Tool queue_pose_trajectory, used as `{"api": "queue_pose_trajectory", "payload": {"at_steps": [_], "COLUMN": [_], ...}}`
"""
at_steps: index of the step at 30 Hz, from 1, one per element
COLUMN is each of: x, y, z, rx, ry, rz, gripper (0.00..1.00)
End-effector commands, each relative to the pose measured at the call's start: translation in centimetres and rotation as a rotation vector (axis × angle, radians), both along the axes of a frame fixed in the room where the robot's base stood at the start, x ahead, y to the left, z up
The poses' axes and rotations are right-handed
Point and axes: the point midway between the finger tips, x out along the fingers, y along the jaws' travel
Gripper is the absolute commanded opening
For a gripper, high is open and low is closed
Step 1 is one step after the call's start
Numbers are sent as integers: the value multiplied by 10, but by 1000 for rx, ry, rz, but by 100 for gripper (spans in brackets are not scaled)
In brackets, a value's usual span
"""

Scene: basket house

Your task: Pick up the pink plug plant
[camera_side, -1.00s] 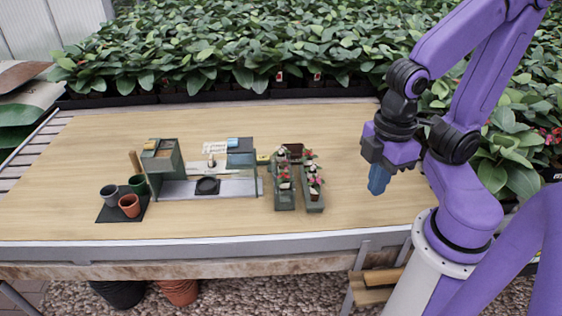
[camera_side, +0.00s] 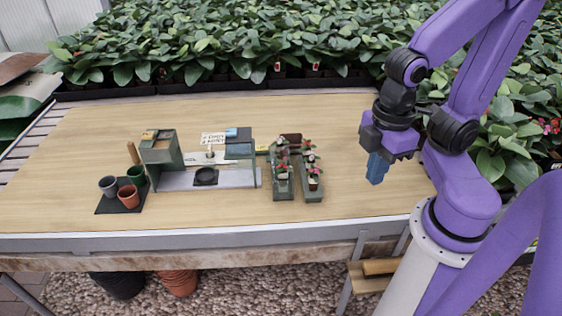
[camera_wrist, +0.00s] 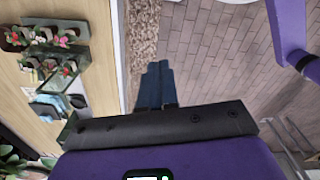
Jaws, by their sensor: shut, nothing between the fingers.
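Several small plug plants with red, pink or white blooms stand in two narrow green trays, a left tray (camera_side: 283,189) and a right tray (camera_side: 314,196), right of the middle of the table. A plant with pinkish-red flowers (camera_side: 314,174) sits in the right tray; which one is the pink plug plant I cannot tell at this size. The plants (camera_wrist: 63,41) also show at the upper left in the wrist view. My gripper (camera_side: 376,170) is shut and empty, with blue fingers pointing down, above the table to the right of the trays. Its fingers (camera_wrist: 155,85) are together in the wrist view.
Empty pots (camera_side: 128,196) stand on a dark mat (camera_side: 106,208) at the left. The table (camera_side: 340,140) is clear between the trays and my gripper.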

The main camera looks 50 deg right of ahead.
Motion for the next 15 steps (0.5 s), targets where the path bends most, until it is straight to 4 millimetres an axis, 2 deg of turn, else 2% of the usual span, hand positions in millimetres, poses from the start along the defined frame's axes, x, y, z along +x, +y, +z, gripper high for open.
{"api": "queue_pose_trajectory", "payload": {"at_steps": [4,5,6,10,15], "x": [0,0,0,0,0], "y": [0,0,0,0,0], "z": [0,0,0,0,0], "rx": [0,0,0,0,0], "ry": [0,0,0,0,0], "rz": [0,0,0,0,0], "gripper": [0,6,20,62,62]}}
